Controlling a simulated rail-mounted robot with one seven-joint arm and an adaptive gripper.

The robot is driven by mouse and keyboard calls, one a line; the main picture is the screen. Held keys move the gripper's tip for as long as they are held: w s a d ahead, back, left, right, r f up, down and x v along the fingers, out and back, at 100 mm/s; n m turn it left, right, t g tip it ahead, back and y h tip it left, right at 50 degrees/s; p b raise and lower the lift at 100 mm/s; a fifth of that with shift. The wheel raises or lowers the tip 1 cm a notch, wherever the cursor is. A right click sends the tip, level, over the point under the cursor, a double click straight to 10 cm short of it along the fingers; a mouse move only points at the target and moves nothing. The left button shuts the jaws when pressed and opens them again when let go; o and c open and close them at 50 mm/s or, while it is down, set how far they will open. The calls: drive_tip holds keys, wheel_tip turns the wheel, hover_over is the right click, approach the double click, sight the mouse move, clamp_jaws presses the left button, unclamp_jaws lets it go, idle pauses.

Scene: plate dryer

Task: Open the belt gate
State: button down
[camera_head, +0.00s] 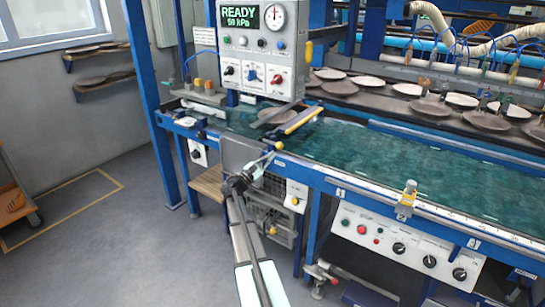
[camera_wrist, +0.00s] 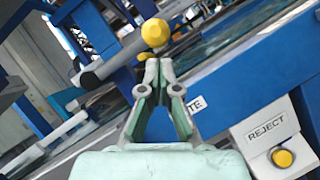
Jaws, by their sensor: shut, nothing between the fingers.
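The belt gate (camera_head: 300,120) is a bar with a yellow top edge lying over the green belt, near its left end. A yellow ball knob (camera_head: 279,145) sits at its near end, at the front rail. The knob also shows in the wrist view (camera_wrist: 155,32), just beyond my fingertips. My gripper (camera_head: 268,157) is shut and empty, reaching up from the front. In the wrist view its fingertips (camera_wrist: 157,58) meet right below the knob; I cannot tell if they touch it. A label ending in "TE" is partly hidden behind the fingers.
The green belt (camera_head: 400,163) runs to the right. A REJECT box with a yellow button (camera_wrist: 282,158) is right of my gripper. A control panel reading READY (camera_head: 250,45) stands above the belt. Brown and white plates (camera_head: 430,105) lie behind. The floor (camera_head: 110,240) at left is mostly clear.

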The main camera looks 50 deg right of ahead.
drive_tip(key=f+b+v, duration=0.1)
drive_tip(key=v, duration=1)
drive_tip(key=shift+f, duration=0.3)
drive_tip(key=shift+w+d, duration=0.1)
drive_tip(key=shift+w, duration=0.1)
